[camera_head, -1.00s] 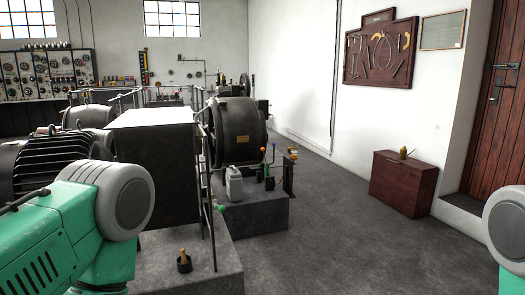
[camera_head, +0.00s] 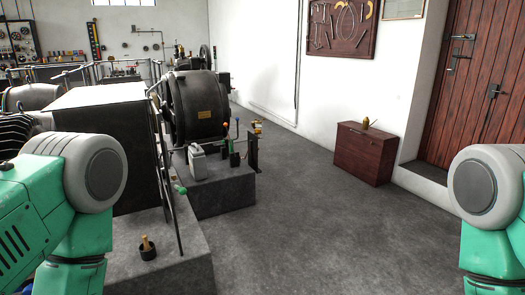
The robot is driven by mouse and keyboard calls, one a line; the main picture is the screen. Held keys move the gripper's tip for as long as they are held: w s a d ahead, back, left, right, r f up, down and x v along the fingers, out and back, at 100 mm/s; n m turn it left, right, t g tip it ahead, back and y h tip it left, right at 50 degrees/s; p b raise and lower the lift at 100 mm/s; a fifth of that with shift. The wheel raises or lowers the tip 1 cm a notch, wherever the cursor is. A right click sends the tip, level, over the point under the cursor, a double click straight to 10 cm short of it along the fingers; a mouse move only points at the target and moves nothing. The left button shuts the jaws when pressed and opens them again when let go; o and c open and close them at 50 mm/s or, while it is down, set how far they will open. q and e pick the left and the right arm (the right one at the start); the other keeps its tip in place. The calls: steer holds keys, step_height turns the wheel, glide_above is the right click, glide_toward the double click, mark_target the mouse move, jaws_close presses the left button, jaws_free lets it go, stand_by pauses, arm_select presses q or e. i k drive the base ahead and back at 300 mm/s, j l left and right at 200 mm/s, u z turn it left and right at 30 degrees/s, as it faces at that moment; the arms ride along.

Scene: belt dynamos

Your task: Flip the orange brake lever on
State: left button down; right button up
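A small lever with an orange knob (camera_head: 226,125) stands upright on the low plinth (camera_head: 215,188) beside the dark round dynamo (camera_head: 198,105). I take it for the brake lever, but it is too small to tell its setting. A blue-knobbed lever (camera_head: 238,122) stands just right of it. Green upper parts of my two arms show at the left and right edges. Both grippers are out of view, well apart from the lever as far as I can see.
A grey canister (camera_head: 197,163) stands on the plinth by the dynamo. Railings and a block with a small pot (camera_head: 148,250) lie at left. A wooden chest (camera_head: 366,153) stands by the right wall. The floor (camera_head: 310,225) between is clear.

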mark_target(225, 124)
steer(key=i, duration=3.95)
